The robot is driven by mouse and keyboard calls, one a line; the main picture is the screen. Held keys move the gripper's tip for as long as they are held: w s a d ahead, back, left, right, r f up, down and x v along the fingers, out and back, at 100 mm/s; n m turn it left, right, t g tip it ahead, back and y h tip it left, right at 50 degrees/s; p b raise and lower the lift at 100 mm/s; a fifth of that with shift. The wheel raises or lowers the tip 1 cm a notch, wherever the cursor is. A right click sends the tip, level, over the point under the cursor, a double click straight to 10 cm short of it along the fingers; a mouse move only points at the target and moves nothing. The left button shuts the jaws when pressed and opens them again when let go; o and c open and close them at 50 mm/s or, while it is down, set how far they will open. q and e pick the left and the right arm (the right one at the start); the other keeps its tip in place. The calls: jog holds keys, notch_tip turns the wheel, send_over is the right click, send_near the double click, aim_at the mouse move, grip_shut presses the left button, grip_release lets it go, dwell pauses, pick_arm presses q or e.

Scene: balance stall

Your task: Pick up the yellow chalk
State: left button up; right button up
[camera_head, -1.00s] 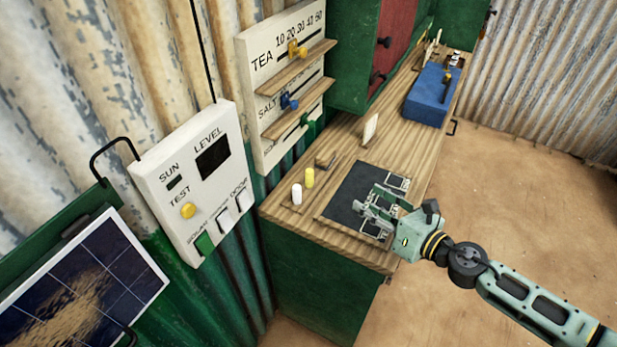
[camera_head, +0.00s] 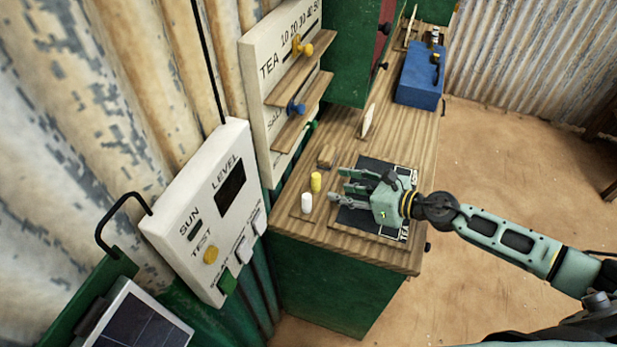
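The yellow chalk (camera_head: 316,182) stands upright on the wooden counter (camera_head: 385,130), near its left side. A white chalk (camera_head: 307,203) stands just in front of it. My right gripper (camera_head: 340,185) reaches in from the right, over the dark board (camera_head: 352,219), with its fingers pointing left at the yellow chalk. The fingers are spread apart with nothing seen between them, and a small gap separates them from the yellow chalk. My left gripper is not in view.
A small brown block (camera_head: 326,156) lies behind the yellow chalk. A pale upright card (camera_head: 368,122) and a blue box (camera_head: 420,88) stand farther back. The sliding TEA panel (camera_head: 262,100) and the LEVEL box (camera_head: 205,215) are on the left wall.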

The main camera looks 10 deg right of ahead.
aim_at(316, 183)
jog(key=shift+w+a+f+p, duration=0.15)
jog(key=shift+w+a+p, duration=0.4)
jog(key=shift+w+a, duration=0.25)
jog(key=p+x, duration=0.1)
jog(key=x, duration=0.2)
jog(key=shift+w+a, duration=0.1)
jog(key=shift+w, duration=0.3)
jog(key=shift+w+a+f, duration=0.25)
jog(key=shift+w+a, duration=0.05)
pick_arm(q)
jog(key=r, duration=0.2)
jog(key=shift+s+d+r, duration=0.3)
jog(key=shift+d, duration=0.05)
pick_arm(e)
jog(key=shift+c, duration=0.5)
grip_shut()
